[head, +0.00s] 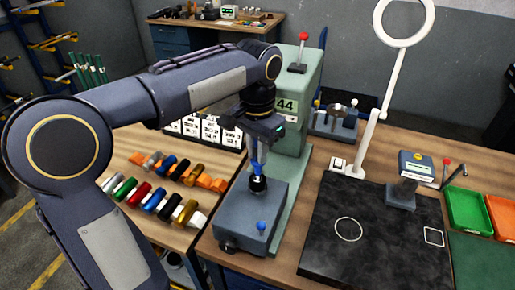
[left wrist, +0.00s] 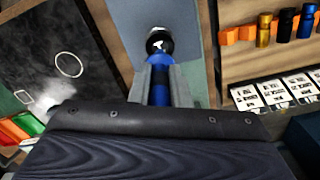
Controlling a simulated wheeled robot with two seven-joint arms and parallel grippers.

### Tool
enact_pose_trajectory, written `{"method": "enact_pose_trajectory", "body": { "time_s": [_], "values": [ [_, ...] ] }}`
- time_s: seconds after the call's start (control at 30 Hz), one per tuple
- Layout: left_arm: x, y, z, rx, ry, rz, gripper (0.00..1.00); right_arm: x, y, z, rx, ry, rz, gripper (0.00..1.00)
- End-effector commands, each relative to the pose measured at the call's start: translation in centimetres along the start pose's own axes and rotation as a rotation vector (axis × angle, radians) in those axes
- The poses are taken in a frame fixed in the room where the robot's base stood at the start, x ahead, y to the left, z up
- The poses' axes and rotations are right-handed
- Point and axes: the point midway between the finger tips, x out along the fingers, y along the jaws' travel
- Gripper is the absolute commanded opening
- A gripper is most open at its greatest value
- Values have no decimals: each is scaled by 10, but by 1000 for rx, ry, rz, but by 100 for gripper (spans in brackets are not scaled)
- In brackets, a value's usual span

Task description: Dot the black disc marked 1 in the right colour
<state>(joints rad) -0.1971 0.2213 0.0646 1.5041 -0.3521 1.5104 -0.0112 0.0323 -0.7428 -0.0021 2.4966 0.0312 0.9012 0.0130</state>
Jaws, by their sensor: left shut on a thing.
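My left gripper (head: 259,150) is shut on a blue marker (head: 259,166), which points down. The marker also shows in the left wrist view (left wrist: 160,92), between the two fingers. Below its lower end is a small black disc (head: 258,184) on top of a grey-blue box (head: 236,205). In the left wrist view the black disc (left wrist: 153,44) bears a white mark that I cannot read clearly. I cannot tell whether the marker touches the disc. My right gripper is not in view.
A green press (head: 300,90) labelled 44 rises behind the box. A black mat (head: 375,245), a ring lamp (head: 370,130) and a green tray (head: 468,210) are right.

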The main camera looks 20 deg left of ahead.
Motion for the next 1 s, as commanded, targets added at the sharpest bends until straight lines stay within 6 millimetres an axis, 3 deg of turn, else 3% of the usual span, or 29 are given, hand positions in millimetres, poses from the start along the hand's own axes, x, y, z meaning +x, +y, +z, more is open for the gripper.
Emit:
{"method": "enact_pose_trajectory", "body": {
  "time_s": [1.0],
  "values": [
    [5, 0, 0, 0, 0, 0, 0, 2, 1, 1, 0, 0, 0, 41]
  ]
}}
